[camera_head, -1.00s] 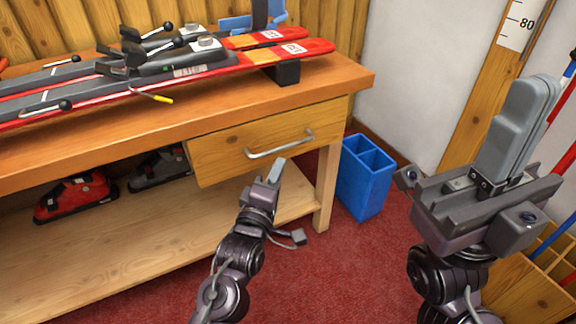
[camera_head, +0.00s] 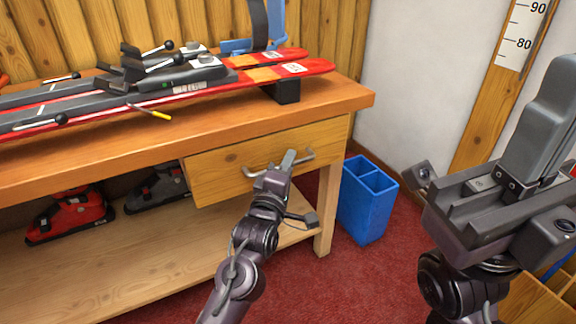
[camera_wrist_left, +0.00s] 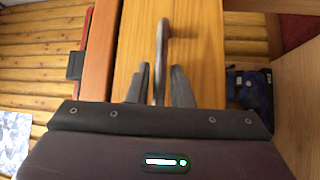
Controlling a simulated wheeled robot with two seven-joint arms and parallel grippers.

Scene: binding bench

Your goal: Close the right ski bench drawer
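The wooden drawer (camera_head: 225,178) is under the right end of the ski bench, its front standing out a little from the bench. Its metal bar handle (camera_head: 305,154) is on the front. My left gripper (camera_head: 287,160) is at the handle. In the left wrist view the handle bar (camera_wrist_left: 160,50) runs between the two spread fingers of the left gripper (camera_wrist_left: 161,85), with a gap at the right finger. My right gripper (camera_head: 540,125) is raised at the right of the head view, its fingers together and empty, away from the drawer.
Red skis (camera_head: 305,70) lie on the bench top (camera_head: 330,97) above the drawer. A blue bin (camera_head: 367,205) stands on the red carpet just right of the bench leg (camera_head: 326,215). Ski boots (camera_head: 70,213) sit on the lower shelf (camera_head: 150,250).

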